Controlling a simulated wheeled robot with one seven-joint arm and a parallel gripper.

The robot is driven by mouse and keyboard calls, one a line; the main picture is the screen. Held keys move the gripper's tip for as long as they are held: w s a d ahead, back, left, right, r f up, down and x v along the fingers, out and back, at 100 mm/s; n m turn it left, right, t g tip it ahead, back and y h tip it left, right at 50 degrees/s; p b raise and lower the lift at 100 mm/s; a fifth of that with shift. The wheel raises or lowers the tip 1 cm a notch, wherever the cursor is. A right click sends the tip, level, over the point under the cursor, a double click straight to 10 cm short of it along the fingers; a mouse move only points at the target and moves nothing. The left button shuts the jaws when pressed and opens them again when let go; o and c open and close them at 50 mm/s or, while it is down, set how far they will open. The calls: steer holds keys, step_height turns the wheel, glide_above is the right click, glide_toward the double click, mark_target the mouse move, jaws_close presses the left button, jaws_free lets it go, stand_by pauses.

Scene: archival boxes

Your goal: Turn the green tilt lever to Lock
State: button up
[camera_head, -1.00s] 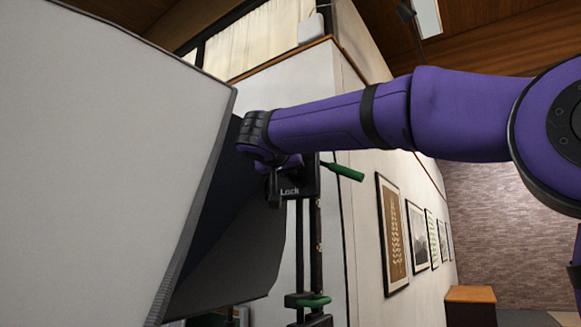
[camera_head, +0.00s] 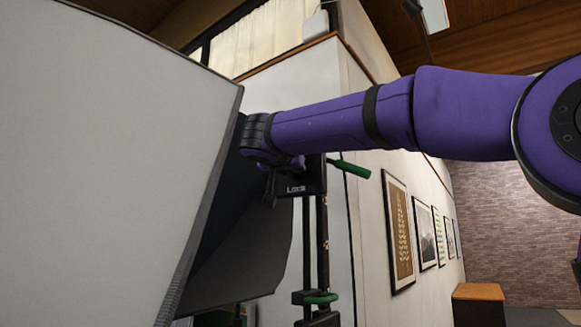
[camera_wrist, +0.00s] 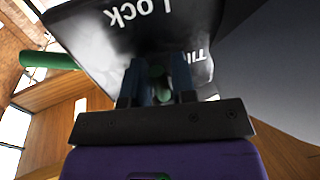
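A black plate (camera_wrist: 120,25) marked LOCK and TILT fills the upper wrist view. It also shows in the head view (camera_head: 304,180), where only the word Lock is readable. My gripper (camera_wrist: 157,72) is at the plate, close to the TILT mark, with one finger on each side of a small green part (camera_wrist: 158,84), which looks like a lever seen end-on. Whether the fingers press on it is unclear. A green handle (camera_wrist: 47,60) sticks out beyond the plate's left edge in the wrist view; in the head view a green handle (camera_head: 350,169) sticks out right of the plate.
A large pale panel (camera_head: 110,160) fills the left of the head view, close to my wrist. Dark uprights (camera_head: 322,240) run below the plate, with another green handle (camera_head: 321,298) low on them. A wall with framed pictures (camera_head: 399,232) stands behind.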

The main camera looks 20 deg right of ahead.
steer(key=shift+o, duration=1)
steer(key=v, duration=1)
steer(key=shift+s+a, duration=0.3)
steer(key=s+d+f+n+g+y, duration=0.15)
steer(key=s+d+f, duration=0.25)
steer(key=f, duration=0.4)
steer(key=s+d+f+n+g+y, duration=0.1)
steer(key=s+d+f+n+g, duration=0.2)
steer(key=f, duration=0.5)
steer(key=s+d+f+n+g+y, duration=0.1)
steer(key=s+d+f+g, duration=0.1)
steer(key=s+d+f, duration=0.35)
steer(key=s+d+f+g+y, duration=0.1)
steer(key=s+f+y, duration=0.2)
steer(key=f, duration=0.7)
steer(key=s+d+f+n+g+y, duration=0.1)
steer(key=s+f+g+y, duration=0.1)
steer(key=s+f, duration=0.6)
step_height(320, 180, down, 3)
steer(key=shift+d+r+y, duration=0.15)
steer(key=shift+d+y, duration=0.25)
steer(key=shift+y, duration=0.35)
